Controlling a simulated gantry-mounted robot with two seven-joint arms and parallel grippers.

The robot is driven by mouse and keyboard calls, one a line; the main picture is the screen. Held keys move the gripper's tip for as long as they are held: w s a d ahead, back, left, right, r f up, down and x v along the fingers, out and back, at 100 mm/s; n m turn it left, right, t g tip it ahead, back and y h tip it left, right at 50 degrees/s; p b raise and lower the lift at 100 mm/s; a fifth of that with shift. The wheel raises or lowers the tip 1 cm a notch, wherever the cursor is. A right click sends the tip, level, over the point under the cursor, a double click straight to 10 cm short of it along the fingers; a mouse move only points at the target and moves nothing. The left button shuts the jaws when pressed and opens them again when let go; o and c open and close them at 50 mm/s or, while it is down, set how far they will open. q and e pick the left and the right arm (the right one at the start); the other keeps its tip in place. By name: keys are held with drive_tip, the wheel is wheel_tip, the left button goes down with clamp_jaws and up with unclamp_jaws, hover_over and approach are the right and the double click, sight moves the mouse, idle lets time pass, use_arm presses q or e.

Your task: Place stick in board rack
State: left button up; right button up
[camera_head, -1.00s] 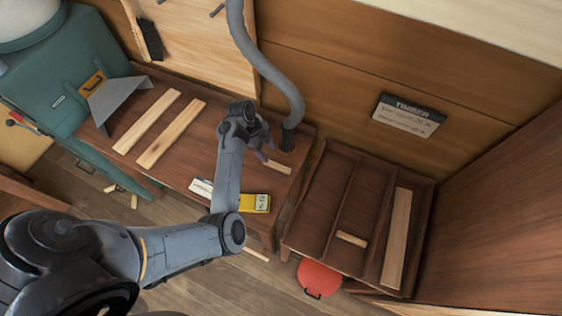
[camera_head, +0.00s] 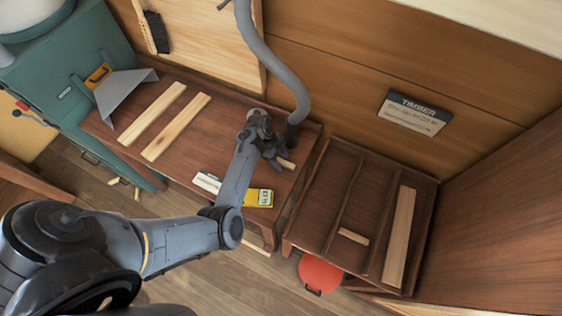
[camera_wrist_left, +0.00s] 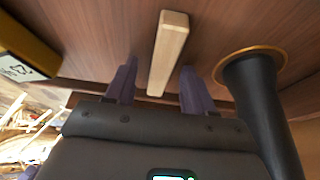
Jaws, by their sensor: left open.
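A short pale wooden stick (camera_head: 286,163) lies on the brown bench near its right end, partly hidden by my left gripper (camera_head: 275,160) in the head view. In the left wrist view the stick (camera_wrist_left: 168,50) lies lengthwise, its near end between the open purple fingers of my left gripper (camera_wrist_left: 158,92), with a gap on each side. The board rack (camera_head: 325,200) stands right of the bench, with upright dividers. It holds a short stick (camera_head: 353,236) in the middle bay and a long pale board (camera_head: 398,238) in the right bay. My right gripper is out of view.
A grey hose (camera_head: 275,70) ends at a dark nozzle (camera_wrist_left: 255,90) close beside my left gripper. A yellow meter (camera_head: 258,198) lies near the bench's front edge. Two long boards (camera_head: 176,127) lie further left. A red bucket (camera_head: 318,274) stands below the rack.

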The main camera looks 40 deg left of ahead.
use_arm(q)
drive_tip(key=shift+c, duration=0.3)
clamp_jaws()
